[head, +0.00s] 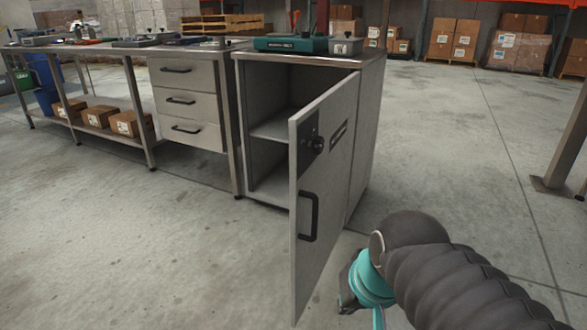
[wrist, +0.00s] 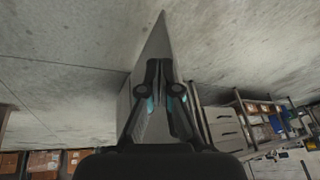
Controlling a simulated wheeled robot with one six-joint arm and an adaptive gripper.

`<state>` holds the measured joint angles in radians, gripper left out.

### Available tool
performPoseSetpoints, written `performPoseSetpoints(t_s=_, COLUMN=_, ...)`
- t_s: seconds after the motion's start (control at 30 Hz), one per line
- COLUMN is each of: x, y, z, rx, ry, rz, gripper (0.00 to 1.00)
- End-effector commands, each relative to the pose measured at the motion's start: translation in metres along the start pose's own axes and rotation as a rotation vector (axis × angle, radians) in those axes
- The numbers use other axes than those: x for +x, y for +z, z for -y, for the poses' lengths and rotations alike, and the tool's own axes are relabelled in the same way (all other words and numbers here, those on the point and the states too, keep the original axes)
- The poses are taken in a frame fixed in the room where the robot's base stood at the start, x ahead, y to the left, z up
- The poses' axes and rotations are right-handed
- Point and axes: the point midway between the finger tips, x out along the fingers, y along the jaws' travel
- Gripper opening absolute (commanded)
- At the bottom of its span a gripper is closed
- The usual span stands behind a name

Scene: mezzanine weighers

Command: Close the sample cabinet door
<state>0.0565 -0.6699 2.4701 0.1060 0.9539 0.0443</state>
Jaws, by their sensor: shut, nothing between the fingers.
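The sample cabinet (head: 262,105) is a grey metal unit at the right end of the workbench. Its door (head: 338,175) stands open, swung out towards me on its right side, showing an inner shelf. My gripper (head: 348,290) is low, just right of the door's outer face, partly hidden by my arm. In the wrist view my gripper (wrist: 160,68) is shut and empty, with the grey door (wrist: 151,40) behind its fingers. I cannot tell whether they touch.
A teal scale (head: 290,44) and a grey container (head: 346,46) sit on the cabinet top. A drawer unit (head: 186,103) and a long bench with boxes (head: 97,115) underneath run to the left. A metal post (head: 570,140) stands at right. The floor around the door is clear.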

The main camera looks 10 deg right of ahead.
Motion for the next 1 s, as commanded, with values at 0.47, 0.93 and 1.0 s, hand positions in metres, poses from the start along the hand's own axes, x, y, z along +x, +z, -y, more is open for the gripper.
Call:
performPoseSetpoints(t_s=0.47, x=0.007, y=-0.078, z=0.035, rx=0.944, ry=-0.383, rz=0.556, gripper=0.00)
performPoseSetpoints(t_s=0.93, x=0.005, y=-0.226, z=-0.040, rx=1.724, ry=-0.957, rz=0.970, gripper=0.00)
performPoseSetpoints(t_s=1.0, x=0.005, y=-0.240, z=-0.057, rx=1.787, ry=-1.033, rz=1.002, gripper=0.00)
